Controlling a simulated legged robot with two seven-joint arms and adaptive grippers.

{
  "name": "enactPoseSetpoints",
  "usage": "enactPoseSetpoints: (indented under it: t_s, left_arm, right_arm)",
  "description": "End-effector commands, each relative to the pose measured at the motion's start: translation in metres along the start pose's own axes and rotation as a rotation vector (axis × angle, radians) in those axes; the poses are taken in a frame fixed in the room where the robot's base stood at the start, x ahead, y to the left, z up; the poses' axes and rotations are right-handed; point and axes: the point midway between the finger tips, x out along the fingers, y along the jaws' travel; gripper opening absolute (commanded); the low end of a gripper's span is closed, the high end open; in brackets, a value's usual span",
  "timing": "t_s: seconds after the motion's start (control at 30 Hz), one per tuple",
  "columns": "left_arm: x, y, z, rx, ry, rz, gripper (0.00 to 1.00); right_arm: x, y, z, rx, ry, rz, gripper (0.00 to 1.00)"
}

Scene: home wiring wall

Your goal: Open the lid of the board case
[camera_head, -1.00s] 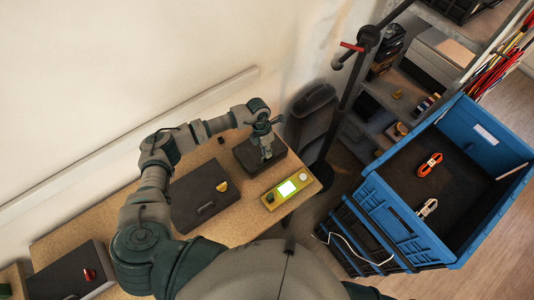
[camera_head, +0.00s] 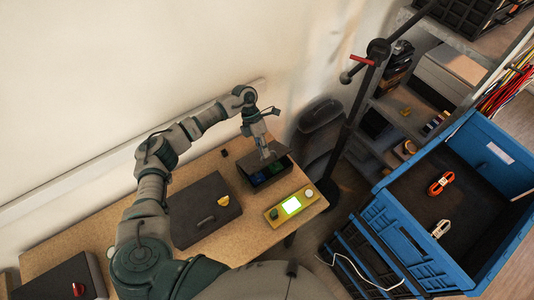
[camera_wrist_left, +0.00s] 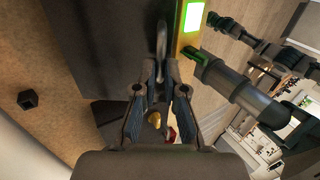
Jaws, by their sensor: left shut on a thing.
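The board case (camera_head: 265,183) is a small dark box at the far end of the wooden table. Its dark lid (camera_head: 279,158) is partly raised and tilted, and blue and green contents (camera_head: 266,172) show inside. My left gripper (camera_head: 265,152) is above the case, shut on the lid's handle. In the left wrist view, the fingers (camera_wrist_left: 161,85) close around the grey handle (camera_wrist_left: 162,42), with the dark lid (camera_wrist_left: 95,40) beside it. The fingers hide part of the handle. My right gripper is not in view.
A larger dark case (camera_head: 190,222) with a yellow latch piece stands nearer on the table. A yellow device (camera_head: 291,205) with a lit screen is close beside the board case. A small black cube (camera_head: 224,152) lies near the wall. A blue crate (camera_head: 400,240) stands right.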

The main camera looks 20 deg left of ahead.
Motion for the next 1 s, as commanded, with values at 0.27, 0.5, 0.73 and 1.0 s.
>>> enactPoseSetpoints:
  t_s: [0.27, 0.5, 0.73, 1.0]
  left_arm:
    - [-0.002, 0.007, -0.001, -0.012, -0.002, 0.011, 0.00]
    - [-0.002, 0.007, -0.002, -0.014, -0.002, 0.011, 0.17]
    - [-0.002, 0.004, 0.000, -0.008, -0.002, 0.009, 0.35]
    - [-0.002, 0.001, 0.001, -0.005, -0.002, 0.009, 0.35]
  right_arm:
    - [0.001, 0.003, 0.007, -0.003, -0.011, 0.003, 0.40]
    - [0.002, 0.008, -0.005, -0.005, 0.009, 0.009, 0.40]
    - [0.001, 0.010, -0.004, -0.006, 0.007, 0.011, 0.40]
    - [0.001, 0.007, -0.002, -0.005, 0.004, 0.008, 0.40]
